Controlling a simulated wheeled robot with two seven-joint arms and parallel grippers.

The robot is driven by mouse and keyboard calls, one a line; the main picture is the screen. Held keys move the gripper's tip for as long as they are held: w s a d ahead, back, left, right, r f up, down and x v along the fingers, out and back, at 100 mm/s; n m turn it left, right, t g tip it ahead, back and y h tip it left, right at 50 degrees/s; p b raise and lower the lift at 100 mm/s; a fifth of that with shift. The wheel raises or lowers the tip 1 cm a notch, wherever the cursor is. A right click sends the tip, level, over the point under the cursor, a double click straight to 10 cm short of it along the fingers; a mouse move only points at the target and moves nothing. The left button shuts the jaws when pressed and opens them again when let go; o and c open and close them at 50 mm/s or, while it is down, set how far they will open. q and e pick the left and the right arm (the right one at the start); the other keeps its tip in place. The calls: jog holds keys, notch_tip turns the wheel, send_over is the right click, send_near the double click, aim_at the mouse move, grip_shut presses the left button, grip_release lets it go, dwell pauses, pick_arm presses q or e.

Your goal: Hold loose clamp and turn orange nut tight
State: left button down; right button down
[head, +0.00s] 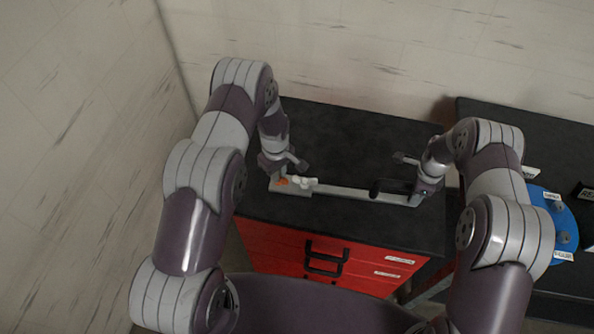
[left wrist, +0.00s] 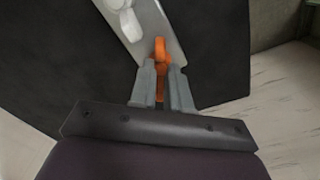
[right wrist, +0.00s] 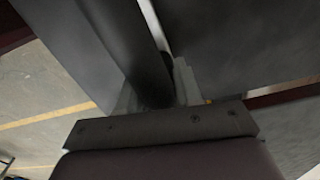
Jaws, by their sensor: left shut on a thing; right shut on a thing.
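The orange nut (head: 283,181) sits at the left end of a pale metal bar (head: 345,191) on the black worktop. My left gripper (left wrist: 162,82) is shut on the orange nut (left wrist: 160,50), with its two fingers on either side of it. A white knob-like part (head: 305,181) is on the bar just right of the nut; it also shows in the left wrist view (left wrist: 124,18). My right gripper (right wrist: 155,95) is shut on a dark handle-like part (right wrist: 135,45), likely the clamp, at the bar's right end. In the head view this dark part (head: 390,187) is partly hidden by my right gripper.
The bar lies near the front edge of the black worktop (head: 350,140), above a red drawer cabinet (head: 290,245) with a black handle. A second dark table at right holds a blue round tray (head: 553,222). The worktop behind the bar is clear.

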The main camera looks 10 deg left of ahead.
pick_arm(q)
jog(key=m, duration=0.4)
jog(key=shift+m, duration=0.3)
jog(key=m, duration=0.4)
jog(key=shift+m, duration=0.3)
jog(key=m, duration=0.3)
jog(key=shift+m, duration=0.3)
jog(key=m, duration=1.2)
jog(key=shift+m, duration=0.3)
jog(key=m, duration=0.4)
jog(key=shift+m, duration=2.1)
